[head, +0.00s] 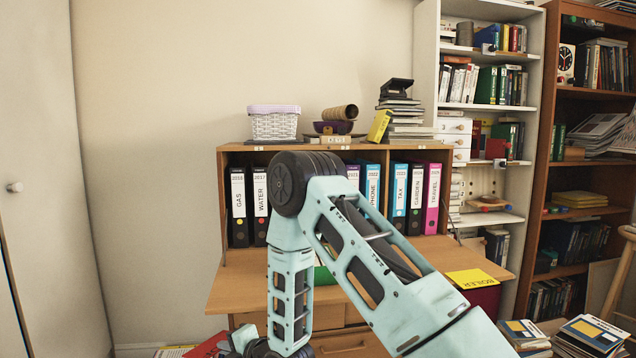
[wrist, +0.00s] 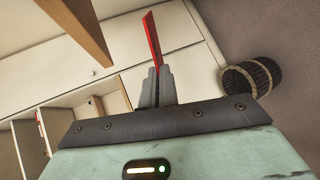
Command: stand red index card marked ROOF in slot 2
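A thin red card (wrist: 152,42) shows nearly edge-on in the wrist view, standing up from between the closed fingertips of my gripper (wrist: 157,90). No writing on it can be read from this angle. In the head view my gripper (head: 255,346) is low at the bottom edge, below the desk's fold-down flap (head: 235,291). A red piece (head: 211,346) shows just left of it; I cannot tell whether it is the card or something on the floor. A green object (head: 323,276) on the flap is mostly hidden behind my arm. No numbered slot can be made out.
Binders (head: 415,200) fill the bureau's compartments. Books (head: 592,335) are piled on the floor at right. The wrist view shows a dark woven basket (wrist: 252,77) and a wooden board edge (wrist: 77,27) near the card.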

